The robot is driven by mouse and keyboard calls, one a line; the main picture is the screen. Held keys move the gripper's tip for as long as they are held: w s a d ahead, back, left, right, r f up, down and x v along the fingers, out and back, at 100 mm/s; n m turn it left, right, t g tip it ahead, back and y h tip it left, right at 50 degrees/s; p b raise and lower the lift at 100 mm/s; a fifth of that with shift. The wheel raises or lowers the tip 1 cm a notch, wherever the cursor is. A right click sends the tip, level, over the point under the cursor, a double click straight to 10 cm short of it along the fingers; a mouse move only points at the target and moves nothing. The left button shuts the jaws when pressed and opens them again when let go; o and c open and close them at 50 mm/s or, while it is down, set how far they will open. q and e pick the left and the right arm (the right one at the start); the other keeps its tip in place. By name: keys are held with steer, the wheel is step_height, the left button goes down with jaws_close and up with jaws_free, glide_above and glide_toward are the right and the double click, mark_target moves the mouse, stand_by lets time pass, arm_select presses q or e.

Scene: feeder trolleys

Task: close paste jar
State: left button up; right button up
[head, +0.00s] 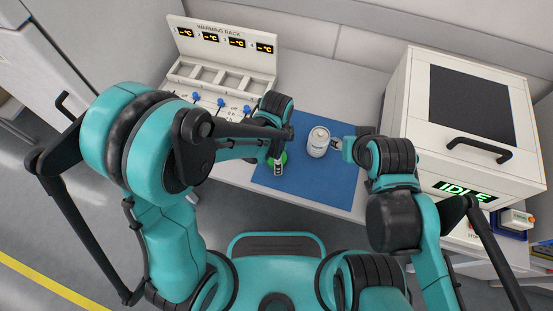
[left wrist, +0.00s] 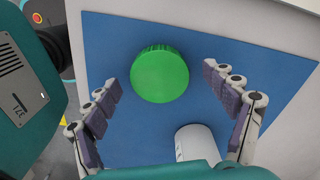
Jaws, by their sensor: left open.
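A white paste jar (head: 318,142) stands upright on the blue mat (head: 318,186), with no green lid on it. Its white side shows at the bottom of the left wrist view (left wrist: 195,143). The round green lid (left wrist: 160,74) lies flat on the mat beside the jar. In the head view the lid (head: 283,157) is partly hidden by my left gripper (head: 278,165). My left gripper (left wrist: 161,80) is open above the lid, its fingers spread on either side. My right gripper (head: 340,144) is at the jar's right side; whether its fingers grip the jar is unclear.
A warming rack (head: 222,52) with several displays and blue knobs stands at the back left. A white box machine (head: 412,120) with a dark window, a handle and an IDLE display stands on the right. The front of the mat is clear.

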arm_select(q)
steer(key=shift+r, duration=0.1)
steer(key=c, duration=0.8)
steer(key=shift+c, duration=0.2)
step_height(320, 180, up, 10)
steer(key=p, duration=0.4)
steer(key=shift+p, duration=0.3)
